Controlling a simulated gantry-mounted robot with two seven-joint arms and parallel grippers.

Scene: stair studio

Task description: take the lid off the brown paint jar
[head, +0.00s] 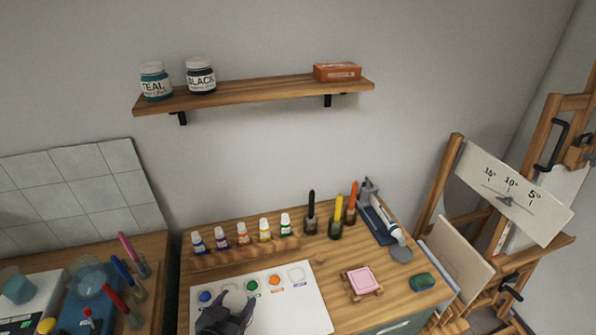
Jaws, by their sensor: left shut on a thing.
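My left gripper (226,318) is at the bottom edge, over the white paint sheet on the wooden table. It is shut on a pale round thing (235,301) that looks like a white jar lid seen from above. Whether the brown paint jar is under this lid is hidden by the gripper and the lid. No brown label can be read anywhere. My right gripper is not in view.
Teal (155,82) and black (201,76) jars with whitish lids stand on the wall shelf (260,92). Small paint bottles stand in a wooden rack (235,257) behind the white sheet (312,312). A pink block (361,280) and brush jars stand to the right.

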